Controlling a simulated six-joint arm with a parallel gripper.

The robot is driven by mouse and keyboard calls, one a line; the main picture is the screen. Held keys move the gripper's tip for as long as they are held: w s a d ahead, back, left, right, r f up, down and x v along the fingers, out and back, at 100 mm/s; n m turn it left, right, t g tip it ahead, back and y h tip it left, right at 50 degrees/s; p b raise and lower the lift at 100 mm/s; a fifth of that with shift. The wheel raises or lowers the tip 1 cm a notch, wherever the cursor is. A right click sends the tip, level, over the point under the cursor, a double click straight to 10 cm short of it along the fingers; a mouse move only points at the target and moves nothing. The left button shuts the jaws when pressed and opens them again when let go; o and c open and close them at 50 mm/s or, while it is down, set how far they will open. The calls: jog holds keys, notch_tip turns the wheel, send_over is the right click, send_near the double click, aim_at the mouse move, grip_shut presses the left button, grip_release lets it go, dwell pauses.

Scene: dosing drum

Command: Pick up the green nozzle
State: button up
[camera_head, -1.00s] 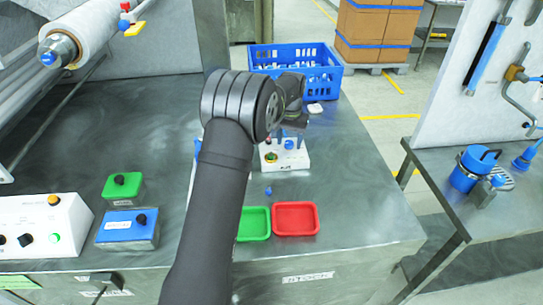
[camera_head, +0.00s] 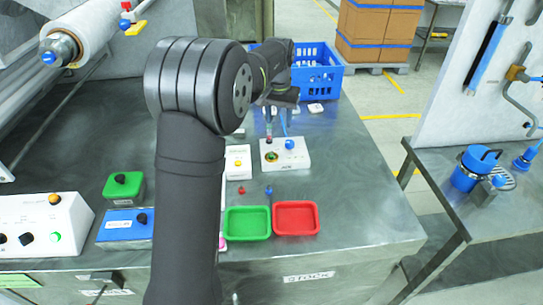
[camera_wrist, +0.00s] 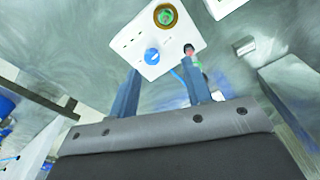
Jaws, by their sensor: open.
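A white block (camera_head: 297,158) stands mid-table with a blue knob (camera_head: 290,144) and a brass ring holding a small green part (camera_head: 271,157). In the wrist view the same green part (camera_wrist: 166,16) sits in its ring at the top, beyond the blue knob (camera_wrist: 151,56). A dark, pink-tipped piece (camera_wrist: 188,49) with a bit of green below it shows by my right-hand finger. I cannot tell which green part is the nozzle. My gripper (camera_head: 276,120) is open behind the block; its fingers (camera_wrist: 161,88) show apart, with nothing clearly between them.
Green (camera_head: 247,224) and red (camera_head: 296,219) trays lie at the front. Small red (camera_head: 242,190) and blue (camera_head: 268,191) pieces lie behind them. A white box (camera_head: 238,162) stands left of the block. A blue crate (camera_head: 318,72) is at the back. The table's right side is clear.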

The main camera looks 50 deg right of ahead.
jog(key=a+r, duration=0.4)
jog(key=r, duration=0.1)
send_over(272, 157)
notch_tip(272, 157, down, 12)
jog(key=shift+d+r, duration=0.1)
jog(key=f, duration=0.5)
jog(key=shift+w+d, duration=0.15)
jog(key=shift+w, duration=0.2)
grip_shut()
